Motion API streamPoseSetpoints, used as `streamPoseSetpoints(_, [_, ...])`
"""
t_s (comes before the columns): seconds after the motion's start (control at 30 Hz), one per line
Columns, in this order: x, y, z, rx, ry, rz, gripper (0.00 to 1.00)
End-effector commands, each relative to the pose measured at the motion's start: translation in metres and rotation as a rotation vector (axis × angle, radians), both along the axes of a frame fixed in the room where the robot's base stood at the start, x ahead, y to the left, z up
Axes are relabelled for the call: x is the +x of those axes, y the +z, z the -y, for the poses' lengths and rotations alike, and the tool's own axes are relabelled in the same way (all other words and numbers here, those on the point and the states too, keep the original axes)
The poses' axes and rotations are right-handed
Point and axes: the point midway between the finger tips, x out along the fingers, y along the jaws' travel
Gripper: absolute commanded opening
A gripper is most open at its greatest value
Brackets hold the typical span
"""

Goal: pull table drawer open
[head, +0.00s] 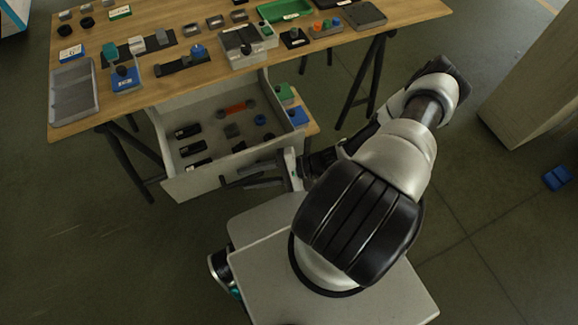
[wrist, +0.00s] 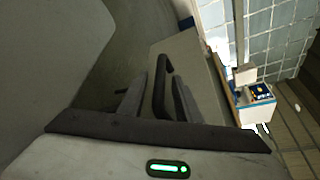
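The table drawer (head: 185,184) hangs under the wooden table and stands pulled well out, with its inside in view. Several small parts lie in it, among them black blocks and an orange piece. My gripper (head: 232,174) is at the right part of the drawer front in the head view. In the wrist view, the dark bar handle (wrist: 162,88) stands out from the pale drawer front (wrist: 190,62). My gripper (wrist: 160,92) has one finger on each side of the handle, with a gap showing beside it. The fingers look open around the handle, not clamped on it.
The table top (head: 150,92) carries trays, blocks and small tools. A grey tray (head: 74,92) sits at its left corner. Dark table legs (head: 128,160) flank the drawer. A pale cabinet (head: 530,95) stands at the right, with a blue object (head: 557,178) on the floor nearby.

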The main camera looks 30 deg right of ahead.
Motion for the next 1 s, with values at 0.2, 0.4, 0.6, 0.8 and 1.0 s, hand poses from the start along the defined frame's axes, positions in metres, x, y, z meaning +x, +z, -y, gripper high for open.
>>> streamPoseSetpoints(0.2, [-0.011,0.007,0.036,-0.006,-0.004,0.001,0.31])
streamPoseSetpoints(0.4, [-0.029,0.018,0.082,-0.006,-0.003,0.001,0.31])
streamPoseSetpoints(0.6, [-0.044,0.028,0.123,-0.006,-0.003,0.001,0.31])
streamPoseSetpoints(0.8, [-0.054,0.034,0.149,-0.004,-0.001,0.001,0.31])
streamPoseSetpoints(1.0, [-0.058,0.037,0.157,-0.002,-0.001,0.0,0.31])
